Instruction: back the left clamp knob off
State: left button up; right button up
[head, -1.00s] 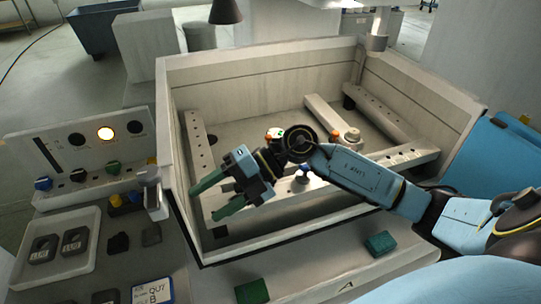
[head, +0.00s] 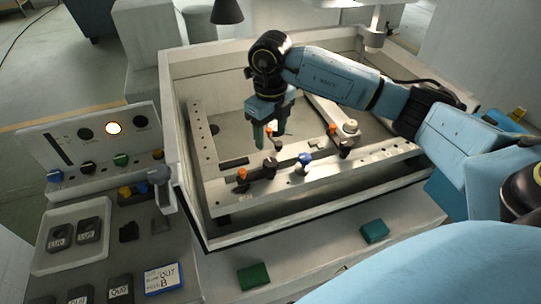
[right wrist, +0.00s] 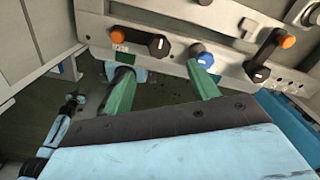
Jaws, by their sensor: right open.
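The left clamp knob (head: 270,166), black with an orange end on its left, sits on the front rail (head: 228,203) of the open tank. My right gripper (head: 270,136) points down just above and behind it, green fingers apart and empty. In the right wrist view, the knob (right wrist: 159,46) shows beyond the gap between the fingertips (right wrist: 163,78), with no visible contact. A blue knob (head: 305,158) stands to its right on the rail. The right clamp knob (head: 347,145), also black with an orange end, is farther right. My left gripper is out of view.
Tank walls (head: 192,215) surround the rails. Another small orange thing (head: 268,131) is partly hidden behind my gripper. A control panel (head: 90,140) with a lit lamp and a tray (head: 50,262) of dark blocks lie left. Green blocks (head: 253,276) and (head: 374,231) lie in front.

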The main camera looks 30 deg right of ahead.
aim_at(271, 162)
notch_tip(271, 162, down, 10)
jog(key=shift+r+p, duration=0.25)
jog(key=shift+p, duration=0.4)
jog(key=shift+c, duration=0.3)
jog(key=c, duration=0.9)
